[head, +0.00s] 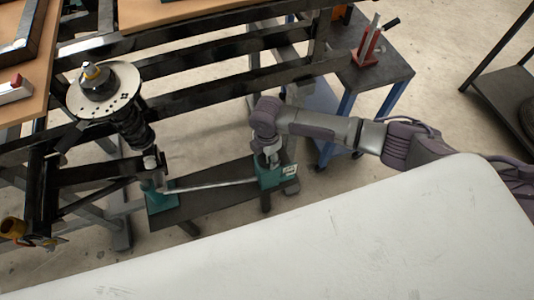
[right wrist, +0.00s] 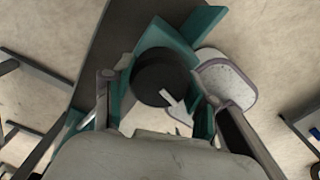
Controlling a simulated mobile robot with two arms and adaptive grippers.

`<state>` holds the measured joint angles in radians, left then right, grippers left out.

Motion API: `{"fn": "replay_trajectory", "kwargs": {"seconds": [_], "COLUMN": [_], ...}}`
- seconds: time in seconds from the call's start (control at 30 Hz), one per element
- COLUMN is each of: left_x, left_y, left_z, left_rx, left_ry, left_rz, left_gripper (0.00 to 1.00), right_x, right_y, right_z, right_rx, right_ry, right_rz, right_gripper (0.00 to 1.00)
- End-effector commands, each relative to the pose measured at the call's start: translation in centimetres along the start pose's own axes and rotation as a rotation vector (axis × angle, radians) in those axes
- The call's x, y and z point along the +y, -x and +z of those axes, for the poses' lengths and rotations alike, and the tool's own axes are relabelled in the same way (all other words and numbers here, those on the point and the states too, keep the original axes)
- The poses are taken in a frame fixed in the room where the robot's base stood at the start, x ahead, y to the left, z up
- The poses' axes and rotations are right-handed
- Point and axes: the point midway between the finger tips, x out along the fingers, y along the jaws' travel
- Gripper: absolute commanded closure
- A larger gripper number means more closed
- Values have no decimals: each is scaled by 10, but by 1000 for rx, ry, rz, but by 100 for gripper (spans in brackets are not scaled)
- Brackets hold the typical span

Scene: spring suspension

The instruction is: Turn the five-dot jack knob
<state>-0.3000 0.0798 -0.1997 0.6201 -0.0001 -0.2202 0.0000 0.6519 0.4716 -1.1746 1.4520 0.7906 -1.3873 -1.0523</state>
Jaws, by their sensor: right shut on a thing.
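The jack (head: 270,175) is a teal housing at the right end of a low dark bench. A small pale label with dark marks (head: 289,170) is on its side; the dots are too small to count. My right gripper (head: 270,156) reaches down onto the top of this housing. My left gripper is not in view.
A second teal housing (head: 160,202) stands at the bench's left end, with a grey rod (head: 210,186) between the two. A spring strut (head: 135,125) and black frame rails stand at left. A blue-legged cart (head: 385,72) is behind my right arm. A pale surface (head: 360,240) fills the front.

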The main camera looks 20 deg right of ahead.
Motion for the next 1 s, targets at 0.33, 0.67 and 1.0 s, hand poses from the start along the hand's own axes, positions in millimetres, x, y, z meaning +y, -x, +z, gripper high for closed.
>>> {"fn": "replay_trajectory", "kwargs": {"seconds": [0.33, 0.67, 1.0], "left_x": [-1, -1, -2], "left_y": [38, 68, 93], "left_z": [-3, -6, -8], "left_rx": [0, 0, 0], "left_ry": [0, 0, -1], "left_rz": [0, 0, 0], "left_gripper": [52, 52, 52], "right_x": [-1, -1, -1], "right_y": [5, 5, 4], "right_z": [-1, -1, -1], "right_rx": [1, 1, 0], "right_ry": [-278, -593, -917], "right_rz": [-5, -5, -5], "right_gripper": [78, 78, 78]}}
